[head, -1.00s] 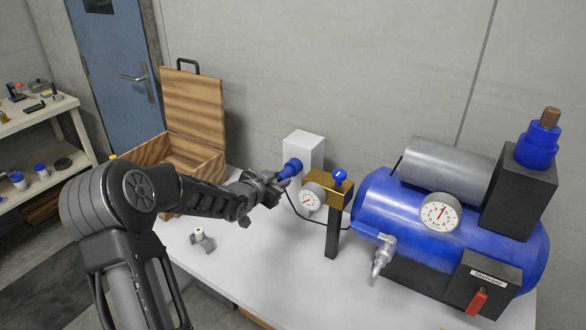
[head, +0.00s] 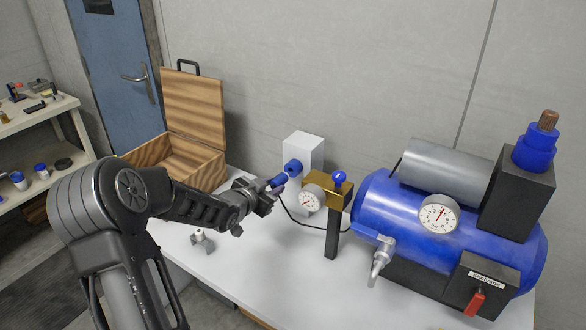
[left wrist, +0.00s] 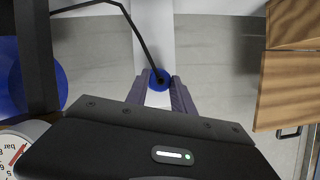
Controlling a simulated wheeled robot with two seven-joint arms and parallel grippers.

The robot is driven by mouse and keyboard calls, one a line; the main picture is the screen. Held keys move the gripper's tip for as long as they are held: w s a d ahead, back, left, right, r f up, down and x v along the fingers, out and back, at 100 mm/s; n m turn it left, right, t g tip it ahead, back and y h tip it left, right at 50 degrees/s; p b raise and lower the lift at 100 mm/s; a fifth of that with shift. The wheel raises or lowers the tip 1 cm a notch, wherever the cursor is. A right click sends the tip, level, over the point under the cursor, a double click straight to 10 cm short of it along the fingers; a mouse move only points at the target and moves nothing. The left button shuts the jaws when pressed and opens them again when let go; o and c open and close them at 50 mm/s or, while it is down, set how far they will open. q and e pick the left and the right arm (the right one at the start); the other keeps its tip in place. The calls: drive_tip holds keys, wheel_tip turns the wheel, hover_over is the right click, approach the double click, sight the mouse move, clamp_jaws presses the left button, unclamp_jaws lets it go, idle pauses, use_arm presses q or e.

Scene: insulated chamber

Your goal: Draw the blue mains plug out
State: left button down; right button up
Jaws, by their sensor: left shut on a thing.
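The blue mains plug (head: 278,181) is in my left gripper (head: 271,189), whose fingers are shut on it. The plug is just in front of the blue socket (head: 293,168) on the white wall box (head: 304,148), and a small gap seems to show between them. In the left wrist view the round blue plug end (left wrist: 158,76) lies between the two fingers (left wrist: 160,95), and a black cable runs from it. The plug's pins cannot be made out. My right gripper is not in view.
A brass block with a gauge (head: 312,198) stands on a post right of the plug. The blue compressor tank (head: 400,215) fills the right of the white table (head: 270,265). An open wooden case (head: 195,125) stands behind my left arm. A small grey-white fitting (head: 202,241) is on the table.

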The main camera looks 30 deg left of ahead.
use_arm(q)
drive_tip(key=shift+s, duration=0.75)
